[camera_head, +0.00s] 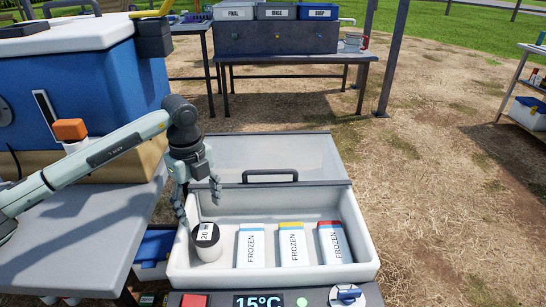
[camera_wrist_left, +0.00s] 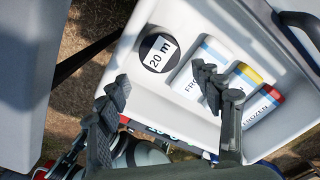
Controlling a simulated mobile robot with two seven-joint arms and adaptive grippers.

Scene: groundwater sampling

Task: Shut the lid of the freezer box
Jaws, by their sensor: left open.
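The freezer box (camera_head: 365,252) is a white open-topped tub. Its grey lid (camera_head: 300,158) is open, laid back at the far side, with a dark handle (camera_head: 270,173) near the tub's back rim. Inside are a dark-topped white jar marked 20 (camera_head: 207,245) and three FROZEN packs, with blue (camera_head: 250,248), yellow (camera_head: 292,246) and red (camera_head: 333,246) tops. My left gripper (camera_head: 198,200) is open and empty above the tub's back left corner, near the jar. In the left wrist view its spread fingers (camera_wrist_left: 162,92) have nothing between them. My right gripper is not seen.
A control panel showing 15°C (camera_head: 258,301) is at the box's front. A large blue cooler (camera_head: 90,90) stands on the grey table (camera_head: 85,240) at left. A back table (camera_head: 290,58) holds labelled bins (camera_head: 240,12). The ground right of the box is clear.

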